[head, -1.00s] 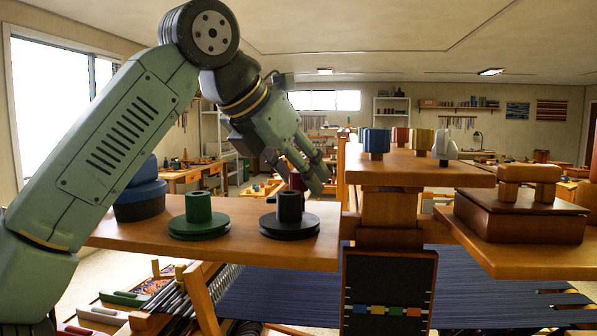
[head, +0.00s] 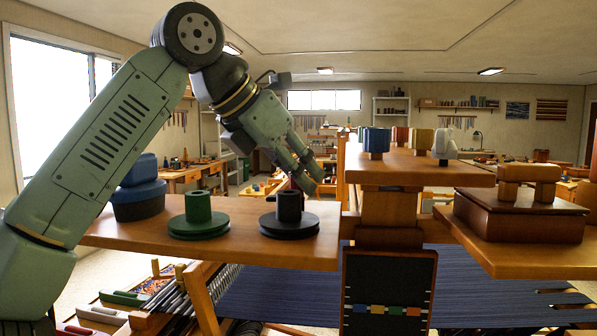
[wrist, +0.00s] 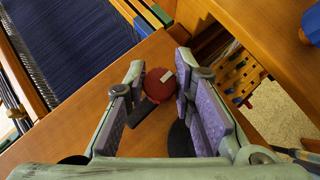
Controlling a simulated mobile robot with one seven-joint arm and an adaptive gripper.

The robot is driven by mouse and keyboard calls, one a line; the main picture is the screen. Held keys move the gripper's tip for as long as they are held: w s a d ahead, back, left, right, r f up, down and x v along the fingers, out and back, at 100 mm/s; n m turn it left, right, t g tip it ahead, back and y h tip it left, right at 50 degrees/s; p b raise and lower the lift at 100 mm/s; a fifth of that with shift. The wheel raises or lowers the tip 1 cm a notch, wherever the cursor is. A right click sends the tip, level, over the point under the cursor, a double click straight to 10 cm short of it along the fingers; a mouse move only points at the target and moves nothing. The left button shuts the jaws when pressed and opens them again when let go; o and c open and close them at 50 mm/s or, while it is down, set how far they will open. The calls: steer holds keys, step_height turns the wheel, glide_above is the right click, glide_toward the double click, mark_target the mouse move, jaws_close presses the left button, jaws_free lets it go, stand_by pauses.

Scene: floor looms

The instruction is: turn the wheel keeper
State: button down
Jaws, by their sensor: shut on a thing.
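The wheel keeper appears to be the red round knob (wrist: 159,85) with a pale mark on top in the wrist view. A dark bar (wrist: 134,112) lies beside or under it, pointing toward the lower left. My gripper (wrist: 156,82) has its two purple-padded fingers on either side of the knob and is shut on it. In the head view my gripper (head: 308,182) reaches down at the right end of the wooden shelf, behind the black spool (head: 289,216). The knob is hidden in that view.
A green spool (head: 198,216) and a stacked blue piece (head: 138,190) stand left of the black spool. A wooden post with a top board (head: 418,174) rises close on the right. A brown box (head: 520,217) stands further right. Blue warp (head: 290,298) stretches below.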

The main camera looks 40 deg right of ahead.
steer(key=shift+m+g, duration=0.5)
steer(key=shift+m, duration=0.1)
steer(key=c, duration=1.3)
jaws_free()
steer(key=shift+c, duration=0.2)
steer(key=shift+r, duration=0.1)
steer(key=s+v, duration=0.1)
steer(key=v, duration=1)
steer(key=shift+w+a+r, duration=0.3)
steer(key=shift+w+a, duration=0.05)
steer(key=shift+w, duration=0.1)
